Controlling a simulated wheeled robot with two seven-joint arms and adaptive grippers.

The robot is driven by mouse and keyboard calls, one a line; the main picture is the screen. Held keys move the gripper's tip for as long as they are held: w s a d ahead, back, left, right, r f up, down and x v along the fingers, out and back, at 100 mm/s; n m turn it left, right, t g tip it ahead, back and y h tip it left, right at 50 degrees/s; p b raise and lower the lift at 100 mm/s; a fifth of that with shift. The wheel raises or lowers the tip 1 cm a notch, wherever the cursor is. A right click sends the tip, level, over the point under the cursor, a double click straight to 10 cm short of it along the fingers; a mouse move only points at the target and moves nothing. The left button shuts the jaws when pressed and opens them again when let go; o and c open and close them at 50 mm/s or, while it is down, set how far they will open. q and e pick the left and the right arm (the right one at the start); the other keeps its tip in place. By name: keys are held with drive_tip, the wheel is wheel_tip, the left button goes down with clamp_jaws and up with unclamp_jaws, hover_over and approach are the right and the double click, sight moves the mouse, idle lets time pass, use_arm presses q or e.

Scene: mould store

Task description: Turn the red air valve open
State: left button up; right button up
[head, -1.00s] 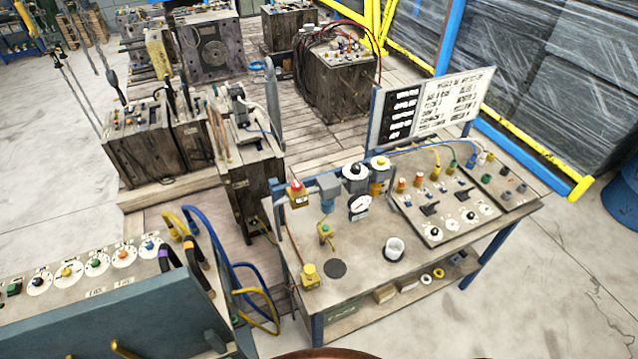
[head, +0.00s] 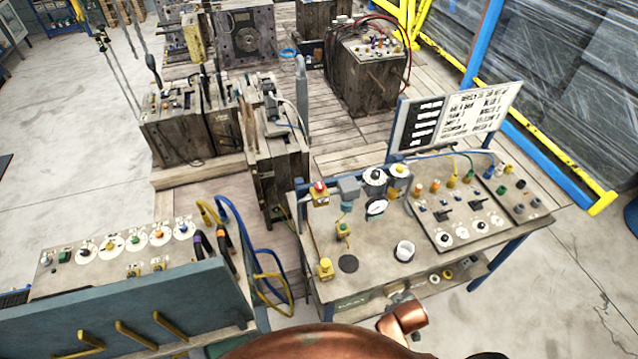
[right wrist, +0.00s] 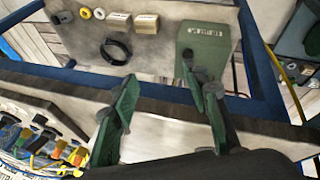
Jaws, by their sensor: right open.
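On the bench (head: 375,250) in the head view, a yellow block with a red top (head: 319,193) stands at the back left corner. I cannot tell if this is the red air valve; no red valve handle shows clearly. A small yellow-and-green fitting (head: 343,230) stands upright in front of it, and a yellow fitting (head: 325,268) sits at the left front edge. A round gauge (head: 376,208) is to their right. My right gripper (right wrist: 160,76) is open and empty in the right wrist view, above the bench's edge and lower shelf. My left gripper is out of view.
A white cup (head: 404,251) and a dark disc (head: 348,263) sit on the bench. A control panel (head: 455,222) and a sign board (head: 458,120) are at the right. A blue-grey console (head: 130,310) with hoses stands left. The lower shelf holds a green box (right wrist: 207,50).

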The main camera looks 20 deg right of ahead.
drive_tip(key=w+r+n+t+h, duration=0.1)
drive_tip(key=w+r, duration=0.1)
drive_tip(key=r, duration=0.1)
drive_tip(key=w+d+r+n+t, duration=0.1)
drive_tip(key=w+r+n, duration=0.1)
drive_tip(key=w+r, duration=0.1)
drive_tip(key=w+d+r+n+h, duration=0.1)
drive_tip(key=w+r+n, duration=0.1)
drive_tip(key=w+r, duration=0.1)
drive_tip(key=shift+w+t+h+p, duration=0.25)
drive_tip(key=shift+t+h+p, duration=0.05)
drive_tip(key=shift+t+p, duration=0.1)
drive_tip(key=w+a+r+n+t+h, duration=0.1)
drive_tip(key=w+a+r+n+t, duration=0.2)
drive_tip(key=w+r+n, duration=0.5)
drive_tip(key=n+t+y+p, duration=0.1)
drive_tip(key=n+t+y, duration=0.45)
drive_tip(key=n, duration=1.25)
approach(321, 190)
drive_tip(key=w+f+t+h, duration=0.2)
drive_tip(key=w, duration=0.2)
drive_tip(key=shift+w+a+r+y, duration=0.15)
drive_tip(key=shift+w+a+y, duration=0.1)
drive_tip(key=shift+a, duration=0.05)
drive_tip(key=w, duration=0.4)
drive_tip(key=w+d, duration=0.1)
drive_tip(key=w, duration=0.2)
drive_tip(key=shift+w, duration=0.1)
drive_tip(key=shift+c, duration=0.6)
